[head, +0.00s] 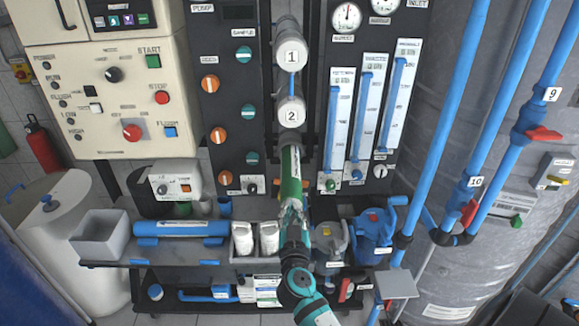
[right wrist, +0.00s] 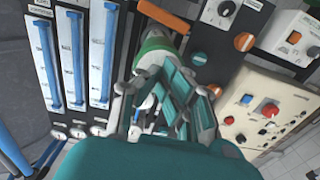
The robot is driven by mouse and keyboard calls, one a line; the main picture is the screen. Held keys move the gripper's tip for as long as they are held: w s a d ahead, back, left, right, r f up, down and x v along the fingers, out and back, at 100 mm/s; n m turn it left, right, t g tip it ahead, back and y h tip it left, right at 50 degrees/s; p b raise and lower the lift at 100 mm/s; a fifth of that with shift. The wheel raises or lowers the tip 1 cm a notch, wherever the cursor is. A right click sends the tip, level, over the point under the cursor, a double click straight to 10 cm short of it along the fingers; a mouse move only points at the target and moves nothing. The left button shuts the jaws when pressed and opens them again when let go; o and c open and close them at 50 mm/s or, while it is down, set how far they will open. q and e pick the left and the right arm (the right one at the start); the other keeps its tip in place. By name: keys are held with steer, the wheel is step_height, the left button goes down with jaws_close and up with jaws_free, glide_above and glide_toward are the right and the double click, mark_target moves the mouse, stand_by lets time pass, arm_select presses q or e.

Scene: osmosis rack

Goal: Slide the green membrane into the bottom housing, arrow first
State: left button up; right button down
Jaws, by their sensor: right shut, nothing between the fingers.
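The green membrane (head: 290,178) is a green cylinder with a pale marking along its side, below the white housing cap marked 2 (head: 291,113). Its far end meets the rack where the bottom housing would be; that housing's mouth is hidden, so I cannot tell how deep the membrane sits. My right gripper (head: 293,208) is at the membrane's near end, its fingers shut with nothing between them. In the right wrist view the green membrane (right wrist: 157,44) shows just beyond the fingers (right wrist: 160,105). My left gripper is not in view.
A grey shelf holds a blue cylinder (head: 180,228), a grey bin (head: 100,235) and two white containers (head: 268,238). A blue pump (head: 373,230) stands right of my arm. Flow meters (head: 370,110) and blue pipes (head: 450,130) rise at the right; a control panel (head: 110,90) is at the left.

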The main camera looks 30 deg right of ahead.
steer(key=shift+b+x, duration=1.25)
steer(key=shift+x, duration=3.3)
steer(key=shift+b+x, duration=1.25)
steer(key=shift+x, duration=1.6)
steer(key=shift+b+x, duration=0.85)
steer(key=shift+x, duration=0.6)
steer(key=shift+s+a, duration=0.2)
steer(key=shift+s, duration=0.25)
steer(key=p+v, duration=0.1)
steer(key=v, duration=0.2)
steer(key=shift+s+a, duration=0.1)
steer(key=shift+s, duration=0.15)
steer(key=shift+v, duration=1.75)
